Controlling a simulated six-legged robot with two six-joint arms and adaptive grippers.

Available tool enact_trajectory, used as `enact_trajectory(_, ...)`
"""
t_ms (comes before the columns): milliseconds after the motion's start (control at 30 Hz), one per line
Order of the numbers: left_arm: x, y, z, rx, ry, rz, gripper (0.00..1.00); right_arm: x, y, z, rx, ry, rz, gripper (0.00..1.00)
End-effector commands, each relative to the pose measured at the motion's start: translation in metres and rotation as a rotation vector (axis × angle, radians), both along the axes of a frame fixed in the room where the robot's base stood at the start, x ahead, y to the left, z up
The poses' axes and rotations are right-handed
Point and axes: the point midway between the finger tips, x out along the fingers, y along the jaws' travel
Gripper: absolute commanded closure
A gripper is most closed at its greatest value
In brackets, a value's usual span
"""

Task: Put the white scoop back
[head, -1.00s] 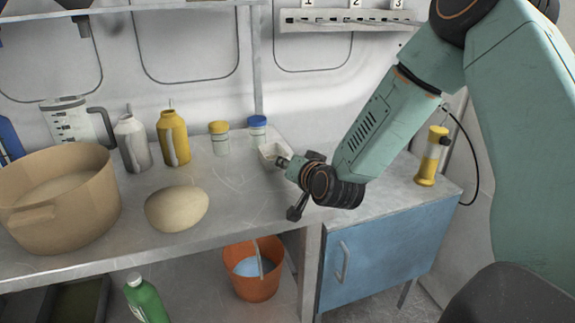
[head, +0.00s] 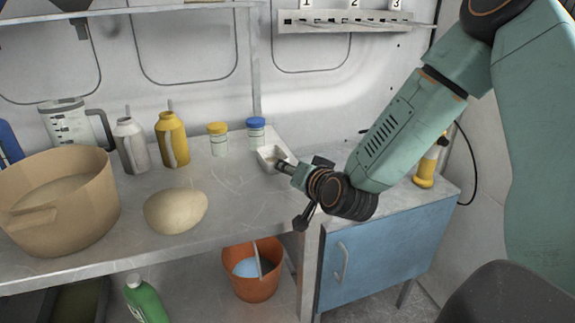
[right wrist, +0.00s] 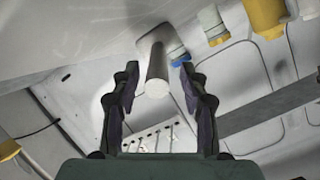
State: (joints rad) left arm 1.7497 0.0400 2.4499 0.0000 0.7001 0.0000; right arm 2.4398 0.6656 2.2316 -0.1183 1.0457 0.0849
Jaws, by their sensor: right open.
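The white scoop (head: 268,155) lies on the metal bench near its back right, in front of the blue-lidded jar. Its grey handle (head: 285,167) points right, toward my right gripper (head: 308,186). In the right wrist view the handle (right wrist: 157,68) shows end-on between the spread fingers of my right gripper (right wrist: 159,75), with gaps on both sides. The right gripper is open and holds nothing. My left gripper is not in view.
A numbered peg rail (head: 345,20) is on the back wall. Jars with blue (head: 256,131) and yellow (head: 218,139) lids, a yellow bottle (head: 172,140), a pale rounded lump (head: 176,211) and a large tan pot (head: 58,205) stand on the bench.

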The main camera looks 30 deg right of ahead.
Motion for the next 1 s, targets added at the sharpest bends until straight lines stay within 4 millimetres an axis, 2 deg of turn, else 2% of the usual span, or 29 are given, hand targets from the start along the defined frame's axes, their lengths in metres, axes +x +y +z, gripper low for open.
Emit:
enact_trajectory(100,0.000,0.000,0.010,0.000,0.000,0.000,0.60,-0.018,0.004,0.010,0.005,0.000,-0.003,0.56)
enact_trajectory(300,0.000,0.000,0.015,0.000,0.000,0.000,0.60,-0.033,0.006,0.014,0.001,0.000,-0.002,0.56)
enact_trajectory(1000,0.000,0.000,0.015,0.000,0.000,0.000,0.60,-0.035,0.007,0.014,-0.001,0.000,0.000,0.56)
